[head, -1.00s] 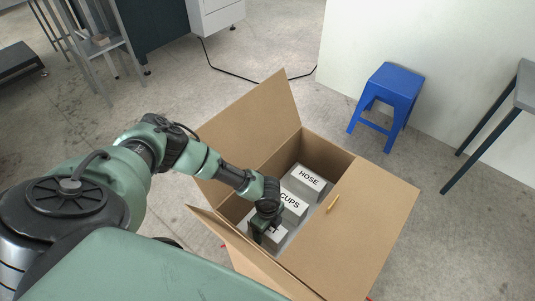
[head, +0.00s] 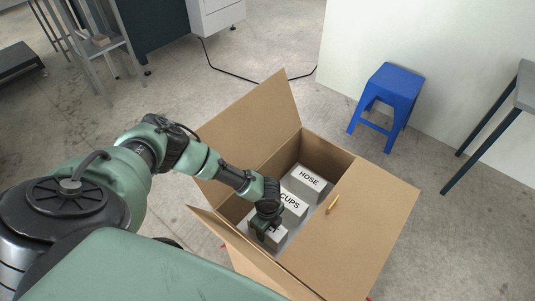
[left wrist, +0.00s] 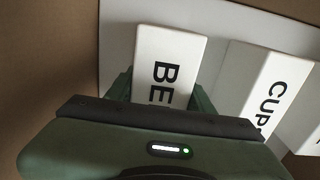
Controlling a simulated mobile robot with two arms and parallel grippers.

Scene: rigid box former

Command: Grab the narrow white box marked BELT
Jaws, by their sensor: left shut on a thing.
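The narrow white box marked BELT (left wrist: 172,56) shows in the left wrist view with the letters "BE" readable; the rest of its label is hidden behind my gripper. In the head view only a small part of this box (head: 277,237) shows beneath the gripper. My left gripper (head: 264,228) is inside the open cardboard carton (head: 371,224), shut on the BELT box, with one finger on each long side. It also shows in the left wrist view (left wrist: 160,90). My right gripper is not in view.
White boxes marked CUPS (head: 293,206) and HOSE (head: 309,178) lie beside it in the carton. A blue stool (head: 391,88) stands behind.

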